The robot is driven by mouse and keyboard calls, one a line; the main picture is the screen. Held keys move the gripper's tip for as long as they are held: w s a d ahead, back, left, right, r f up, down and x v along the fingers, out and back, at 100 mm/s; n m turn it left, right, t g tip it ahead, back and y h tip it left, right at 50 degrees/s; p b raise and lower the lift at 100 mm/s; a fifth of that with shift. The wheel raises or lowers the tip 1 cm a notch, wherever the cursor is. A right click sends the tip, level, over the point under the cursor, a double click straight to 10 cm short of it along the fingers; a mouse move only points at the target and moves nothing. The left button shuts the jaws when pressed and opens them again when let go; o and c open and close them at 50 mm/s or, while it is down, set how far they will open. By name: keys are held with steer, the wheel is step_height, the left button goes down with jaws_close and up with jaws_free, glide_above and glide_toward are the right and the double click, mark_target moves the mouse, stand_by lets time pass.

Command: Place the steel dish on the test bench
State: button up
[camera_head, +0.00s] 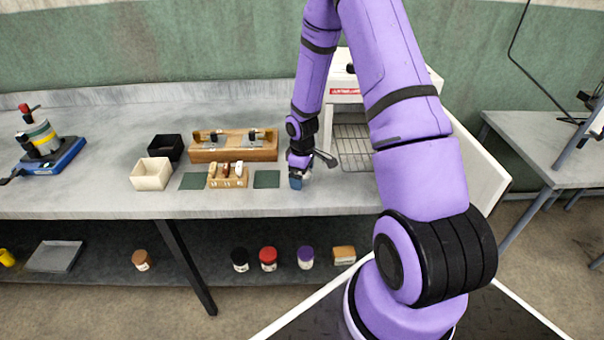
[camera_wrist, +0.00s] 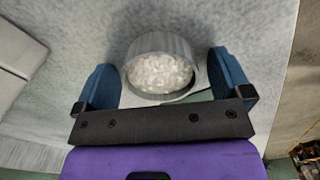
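The steel dish (camera_wrist: 174,45) is a round grey metal cup filled with pale grains, seen in the wrist view. In the head view my gripper (camera_head: 297,182) is low over the bench, just right of a dark green mat. The dish is hidden there behind the fingers. I cannot tell whether its base touches the bench.
Left of my gripper are two green mats (camera_head: 266,179), a small wooden rack (camera_head: 229,182), a larger wooden holder (camera_head: 234,153), a cream bin (camera_head: 152,174) and a black bin (camera_head: 168,147). A white open cabinet with a wire shelf (camera_head: 352,150) stands to the right.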

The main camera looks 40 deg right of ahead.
steer(key=s+a+r+m+t+h, duration=0.1)
steer(key=s+a+r, duration=0.1)
steer(key=r, duration=1)
steer(key=s+a+r+m, duration=0.1)
steer(key=a+r, duration=0.1)
steer(key=r, duration=1.1)
steer(key=s+a+r+m+t, duration=0.2)
steer(key=s+a+r, duration=0.2)
steer(key=s+r, duration=0.5)
steer(key=s+a+r+m+t+y, duration=0.1)
steer(key=s+a+r+m+t, duration=0.1)
steer(key=s+a+r, duration=0.3)
steer(key=s+r, duration=0.4)
steer(key=s, duration=0.5)
steer(key=shift+s+m, duration=0.25)
steer(key=shift+m, duration=0.05)
